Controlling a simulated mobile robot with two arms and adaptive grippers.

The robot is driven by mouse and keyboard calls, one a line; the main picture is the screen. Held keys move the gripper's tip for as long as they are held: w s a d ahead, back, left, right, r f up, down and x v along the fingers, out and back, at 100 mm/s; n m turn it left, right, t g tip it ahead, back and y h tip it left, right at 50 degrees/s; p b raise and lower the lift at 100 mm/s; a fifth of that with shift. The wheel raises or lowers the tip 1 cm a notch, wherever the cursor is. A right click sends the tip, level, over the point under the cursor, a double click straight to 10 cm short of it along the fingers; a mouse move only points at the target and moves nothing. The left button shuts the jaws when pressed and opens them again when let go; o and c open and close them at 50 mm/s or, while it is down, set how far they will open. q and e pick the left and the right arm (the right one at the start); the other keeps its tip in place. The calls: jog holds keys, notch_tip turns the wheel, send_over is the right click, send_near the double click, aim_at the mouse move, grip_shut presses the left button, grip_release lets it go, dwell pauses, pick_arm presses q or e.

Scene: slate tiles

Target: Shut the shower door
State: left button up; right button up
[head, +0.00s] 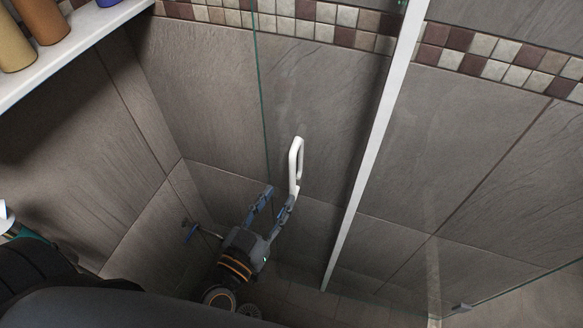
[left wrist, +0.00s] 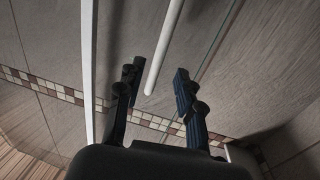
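The shower door is a clear glass panel (head: 325,110) with a thin green edge; a white bar handle (head: 296,165) is mounted near that edge. In the head view my left gripper (head: 280,193) is open, its fingers pointing up at the handle's lower end. In the left wrist view the handle (left wrist: 164,50) runs down to the space between the spread fingertips of my left gripper (left wrist: 158,76). The fingers do not close on it; whether one touches it I cannot tell. My right gripper is not in view.
A white upright post (head: 375,145) stands right of the handle. A white shelf (head: 75,42) with several bottles is at the upper left. Slate-tiled walls surround the space.

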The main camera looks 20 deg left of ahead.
aim_at(291, 179)
pick_arm(q)
jog(key=w, duration=0.2)
jog(key=w+p, duration=0.1)
jog(key=w, duration=0.2)
jog(key=w+d+p, duration=0.1)
jog(key=w, duration=0.1)
jog(key=shift+w+d, duration=0.1)
jog(key=shift+w, duration=0.2)
jog(key=shift+c, duration=0.2)
grip_shut()
